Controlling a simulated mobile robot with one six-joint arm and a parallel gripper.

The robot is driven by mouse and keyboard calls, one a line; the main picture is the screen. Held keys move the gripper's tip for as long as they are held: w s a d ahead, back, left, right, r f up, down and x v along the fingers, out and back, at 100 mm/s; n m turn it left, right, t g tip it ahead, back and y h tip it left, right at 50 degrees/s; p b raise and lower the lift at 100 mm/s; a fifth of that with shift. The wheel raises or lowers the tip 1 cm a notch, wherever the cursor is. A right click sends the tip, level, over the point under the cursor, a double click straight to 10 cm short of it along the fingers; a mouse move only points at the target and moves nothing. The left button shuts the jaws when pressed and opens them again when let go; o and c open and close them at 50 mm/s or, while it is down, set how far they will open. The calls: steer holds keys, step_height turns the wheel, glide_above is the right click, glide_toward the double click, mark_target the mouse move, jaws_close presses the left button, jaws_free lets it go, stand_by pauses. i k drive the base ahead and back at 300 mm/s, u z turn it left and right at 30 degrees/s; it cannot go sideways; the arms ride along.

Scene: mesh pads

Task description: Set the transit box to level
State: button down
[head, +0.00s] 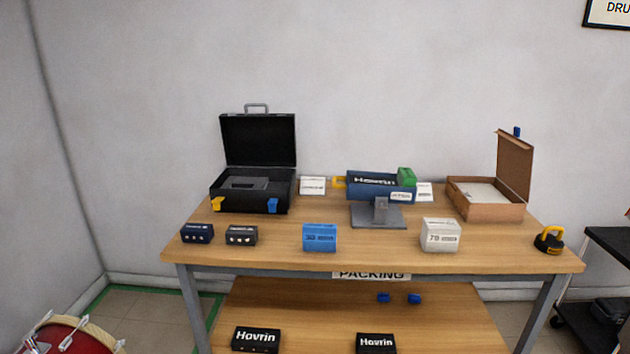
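No label reading transit box shows in the head view. A blue open-topped box (360,188) marked Havrin sits over a grey stand (378,215) at the middle of the table. A green block (407,177) is at its right end and a yellow piece (340,182) at its left end. Its top looks slightly lower toward the right, though I cannot tell its true tilt. A black case (252,201) with its lid up stands at left, with yellow and blue latches. A brown box (484,211) with its lid up stands at right. My gripper is not in view.
Along the front of the wooden table (280,258) stand two small dark boxes (197,233), a blue block (319,237) and a white block (440,235) marked 70. A black and yellow weight (549,240) is near the right edge. Black Havrin boxes (256,339) lie on the lower shelf.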

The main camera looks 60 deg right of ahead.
mark_target(353, 192)
steer(key=u, duration=0.3)
steer(key=k, duration=1.2)
steer(key=z, duration=0.55)
steer(key=i, duration=1.05)
steer(key=u, duration=0.1)
